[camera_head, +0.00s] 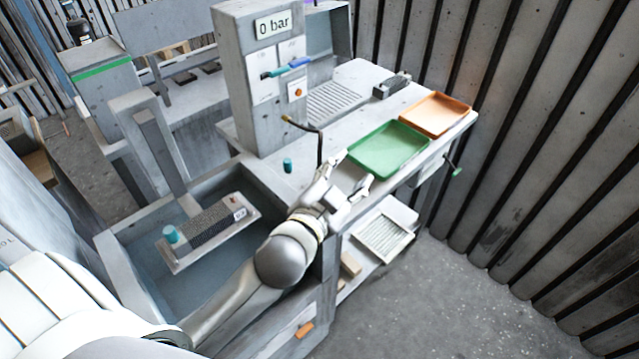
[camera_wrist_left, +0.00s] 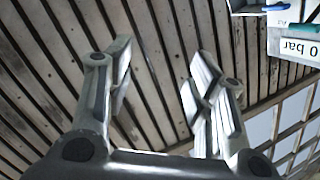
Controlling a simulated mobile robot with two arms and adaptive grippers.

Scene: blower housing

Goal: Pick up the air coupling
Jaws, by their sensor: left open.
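A dark curved hose (camera_head: 319,140) with a yellow-brass end rises from the bench top (camera_head: 265,172) in the head view; it may be the air coupling, but I cannot tell for sure. A small teal cylinder (camera_head: 287,165) stands on the bench to its left. My left gripper (camera_head: 355,171) is over the bench's front edge, right of the hose and just in front of the green tray. Its fingers are spread and empty. The left wrist view shows the same open fingers (camera_wrist_left: 162,65) with nothing between them. My right gripper is not in view.
A green tray (camera_head: 388,148) and an orange tray (camera_head: 436,114) lie on the bench. The grey column (camera_head: 247,85) with the "0 bar" display stands behind the hose. Floor is clear at right.

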